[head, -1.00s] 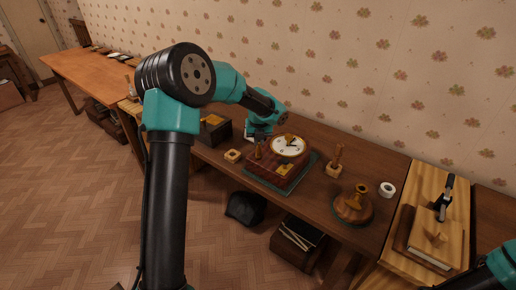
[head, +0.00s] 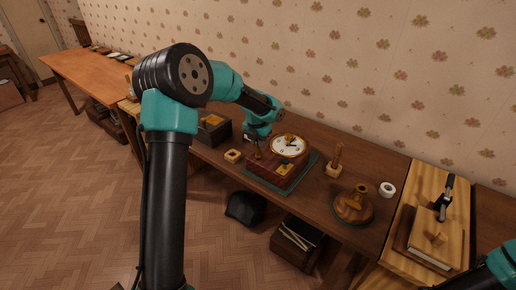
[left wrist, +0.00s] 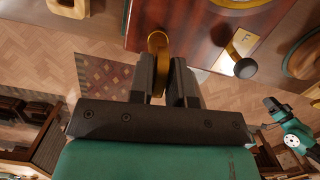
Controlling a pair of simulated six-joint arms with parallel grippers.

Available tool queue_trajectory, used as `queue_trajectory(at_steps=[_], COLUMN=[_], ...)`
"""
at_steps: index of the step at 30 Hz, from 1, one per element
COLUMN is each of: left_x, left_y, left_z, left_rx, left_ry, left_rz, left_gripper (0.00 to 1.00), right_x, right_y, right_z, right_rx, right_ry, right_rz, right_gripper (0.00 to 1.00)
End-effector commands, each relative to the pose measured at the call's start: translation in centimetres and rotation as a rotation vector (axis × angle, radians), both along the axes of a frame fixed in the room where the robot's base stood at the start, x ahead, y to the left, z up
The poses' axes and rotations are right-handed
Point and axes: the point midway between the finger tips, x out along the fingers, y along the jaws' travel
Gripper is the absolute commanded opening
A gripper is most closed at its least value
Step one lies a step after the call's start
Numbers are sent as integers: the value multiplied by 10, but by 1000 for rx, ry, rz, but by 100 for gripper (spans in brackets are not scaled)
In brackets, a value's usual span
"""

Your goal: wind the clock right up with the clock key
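The clock (head: 284,172) is a red-brown wooden case with a white, gold-rimmed dial (head: 288,146) facing up. It sits on a dark green mat (head: 315,163). My left gripper (head: 258,144) is low over the clock's left end. In the left wrist view its fingers (left wrist: 165,78) are closed around a brass piece (left wrist: 157,42), which looks like the clock key, beside the case (left wrist: 190,25). The key's lower end is hidden there.
A small wooden block with a hole (head: 233,156) is left of the clock, near a dark box (head: 214,130). Right of it are a wooden stand with a peg (head: 334,168), a round wooden piece (head: 353,207), a white roll (head: 387,189) and a board with a tool (head: 443,200).

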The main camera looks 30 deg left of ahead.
Motion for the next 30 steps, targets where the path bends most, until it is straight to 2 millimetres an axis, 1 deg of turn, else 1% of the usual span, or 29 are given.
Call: queue_trajectory(at_steps=[1, 7, 17, 30], left_x=[0, 1, 1, -3], left_y=[0, 1, 1, 1], left_z=[1, 2, 7, 40], left_rx=[1, 1, 2, 3], left_ry=[-2, -5, -9, -10], left_rz=[0, 1, 2, 1], left_gripper=[22, 42, 42, 42], right_x=[0, 0, 0, 0], right_y=[0, 0, 0, 0], right_z=[0, 0, 0, 0], right_rx=[0, 0, 0, 0], right_ry=[0, 0, 0, 0], right_rz=[0, 0, 0, 0], right_gripper=[43, 43, 43, 43])
